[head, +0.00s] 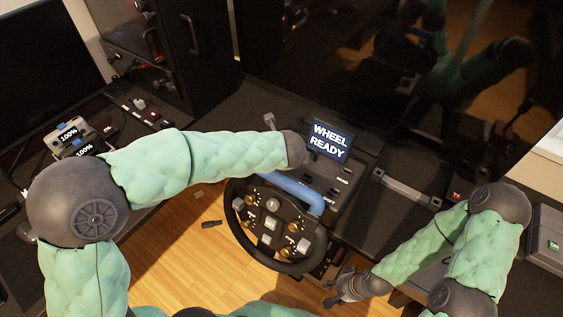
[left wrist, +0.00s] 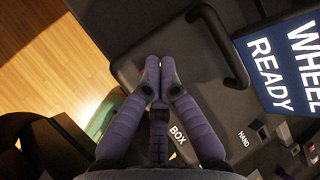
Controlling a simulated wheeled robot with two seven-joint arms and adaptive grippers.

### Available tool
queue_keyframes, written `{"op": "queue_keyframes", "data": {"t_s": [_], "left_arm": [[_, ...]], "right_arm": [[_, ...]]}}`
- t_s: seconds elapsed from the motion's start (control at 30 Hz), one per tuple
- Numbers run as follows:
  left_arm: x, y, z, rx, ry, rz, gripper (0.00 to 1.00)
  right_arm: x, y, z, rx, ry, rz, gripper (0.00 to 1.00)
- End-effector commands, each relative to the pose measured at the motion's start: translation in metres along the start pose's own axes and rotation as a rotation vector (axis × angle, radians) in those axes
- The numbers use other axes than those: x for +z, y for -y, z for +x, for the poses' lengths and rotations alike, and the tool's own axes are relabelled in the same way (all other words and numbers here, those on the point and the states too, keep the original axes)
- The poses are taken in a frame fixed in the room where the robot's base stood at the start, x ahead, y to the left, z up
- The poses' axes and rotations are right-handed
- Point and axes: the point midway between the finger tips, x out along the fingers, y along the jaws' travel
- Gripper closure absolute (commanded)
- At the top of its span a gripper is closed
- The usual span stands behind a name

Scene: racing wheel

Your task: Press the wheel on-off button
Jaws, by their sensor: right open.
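The racing wheel (head: 240,236) has a dark rim with a blue section at the top, and knobs and buttons on its face. Behind it is a dark wheel base (head: 345,190) with small switches and a screen (head: 332,140) reading "WHEEL READY". My left arm reaches over to the base. In the left wrist view my left gripper (left wrist: 160,62) has its fingertips together over the dark panel (left wrist: 195,85), by the labels BOX and HAND. Small red-orange spots show beside the tips; contact is unclear. I cannot pick out the on-off button for sure. My right gripper (head: 343,288) is open and empty, low and right of the wheel.
A curved dark handle (left wrist: 230,60) rises from the panel close to the left fingertips, and the screen (left wrist: 285,65) stands beyond it. A grey bar handle (head: 407,190) lies right of the base. A dark monitor (head: 45,65) stands far left. Wooden floor (head: 180,265) shows below.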

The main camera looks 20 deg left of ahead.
Motion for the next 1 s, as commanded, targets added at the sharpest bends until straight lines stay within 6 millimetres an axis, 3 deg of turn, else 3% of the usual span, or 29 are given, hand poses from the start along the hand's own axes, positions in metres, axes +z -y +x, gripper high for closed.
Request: {"op": "queue_keyframes", "data": {"t_s": [0.57, 1.0], "left_arm": [[0.022, 0.022, -0.042, 0.000, 0.000, 0.000, 1.00], [0.023, 0.023, -0.042, 0.000, 0.000, 0.000, 1.00]], "right_arm": [[0.002, 0.015, -0.043, 0.000, 0.000, 0.000, 0.47], [0.002, 0.015, -0.043, 0.000, 0.000, 0.000, 0.47]]}}
